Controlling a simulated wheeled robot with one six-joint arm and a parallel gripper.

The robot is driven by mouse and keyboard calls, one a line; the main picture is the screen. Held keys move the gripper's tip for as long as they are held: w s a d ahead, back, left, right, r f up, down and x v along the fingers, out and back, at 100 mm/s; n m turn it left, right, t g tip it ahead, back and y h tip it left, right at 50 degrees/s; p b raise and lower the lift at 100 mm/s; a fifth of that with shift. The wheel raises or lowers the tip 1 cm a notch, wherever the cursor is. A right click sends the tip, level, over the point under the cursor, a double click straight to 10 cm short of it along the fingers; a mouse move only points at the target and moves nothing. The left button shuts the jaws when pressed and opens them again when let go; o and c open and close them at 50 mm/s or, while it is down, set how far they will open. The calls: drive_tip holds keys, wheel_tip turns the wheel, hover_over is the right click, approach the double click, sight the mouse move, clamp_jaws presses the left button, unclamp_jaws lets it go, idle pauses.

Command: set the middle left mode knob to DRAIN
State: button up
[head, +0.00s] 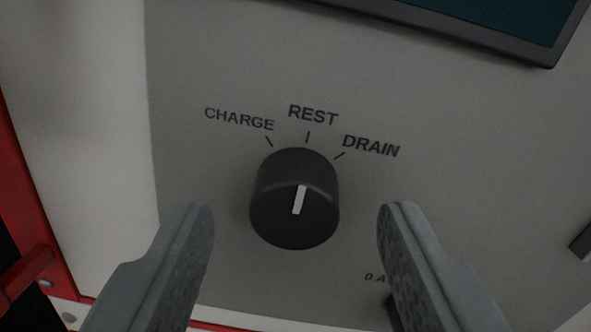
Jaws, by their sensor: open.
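The mode knob (295,198) is a black round knob with a white pointer line, on a grey panel in the middle of the head view. Its pointer is turned up toward the REST label (313,115). The CHARGE label (239,119) is to the upper left of the knob and the DRAIN label (371,146) is to the upper right, each with a tick mark. My gripper (296,218) is open, with one grey finger on each side of the knob in the picture and visible gaps between. No contact with the knob shows.
A dark screen with a grey frame (470,42) is at the top right. A red frame edge (25,190) runs down the left side. A dark part shows partly behind my right finger, under a "0 A" marking (375,277). Another dark part (583,240) is at the right edge.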

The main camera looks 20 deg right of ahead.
drive_tip(key=shift+w+d, duration=0.15)
drive_tip(key=shift+w, duration=0.4)
drive_tip(key=c, duration=1)
drive_tip(key=shift+o, duration=0.2)
drive_tip(key=shift+m, duration=0.4)
drive_tip(key=m, duration=0.3)
drive_tip(key=shift+m, duration=2)
